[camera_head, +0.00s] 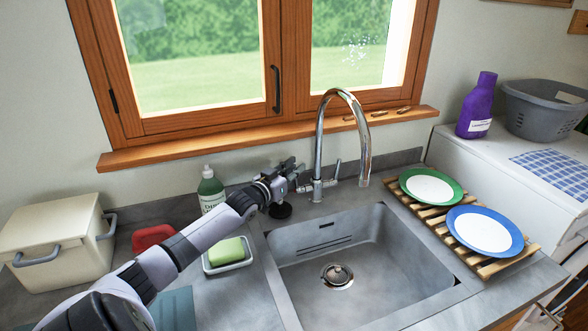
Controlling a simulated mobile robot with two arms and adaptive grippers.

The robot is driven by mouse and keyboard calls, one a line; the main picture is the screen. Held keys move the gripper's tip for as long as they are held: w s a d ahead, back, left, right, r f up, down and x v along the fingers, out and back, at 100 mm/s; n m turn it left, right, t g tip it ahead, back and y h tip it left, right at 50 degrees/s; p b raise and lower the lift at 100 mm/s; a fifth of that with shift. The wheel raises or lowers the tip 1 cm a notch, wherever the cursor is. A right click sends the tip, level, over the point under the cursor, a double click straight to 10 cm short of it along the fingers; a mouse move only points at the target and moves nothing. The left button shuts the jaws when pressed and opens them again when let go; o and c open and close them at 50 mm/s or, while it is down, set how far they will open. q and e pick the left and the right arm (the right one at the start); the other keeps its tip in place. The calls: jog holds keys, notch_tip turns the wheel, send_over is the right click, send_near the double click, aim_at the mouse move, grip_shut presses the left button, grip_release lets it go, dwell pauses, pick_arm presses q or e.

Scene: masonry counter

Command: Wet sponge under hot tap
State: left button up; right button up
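The chrome tap (319,150) stands behind the sink (376,275), its curved spout over the basin. No water shows from the spout. My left gripper (294,174) is at the left side of the tap's base, close to the lever there; I cannot tell whether it touches it. Its fingers are small and dark, and I cannot tell if they are open. A green block (226,250), sponge or soap, lies in a white dish (230,266) left of the sink. A red object (153,237) lies further left, partly behind my arm. My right gripper is not in view.
A green dish soap bottle (210,189) stands behind my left arm. A cream box (55,240) is at the far left. A wooden rack (436,222) with two plates lies right of the sink. The sink basin is empty.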

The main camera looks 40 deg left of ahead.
pick_arm(q)
grip_shut()
dwell(0.5)
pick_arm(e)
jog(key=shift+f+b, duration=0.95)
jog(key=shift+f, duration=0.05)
pick_arm(q)
jog(key=d+m+t, duration=0.1)
jog(key=s+d+m, duration=0.1)
jog(key=m, duration=0.1)
jog(key=shift+d+f+t, duration=0.1)
jog(key=shift+f+t, duration=0.1)
jog(key=shift+t, duration=0.2)
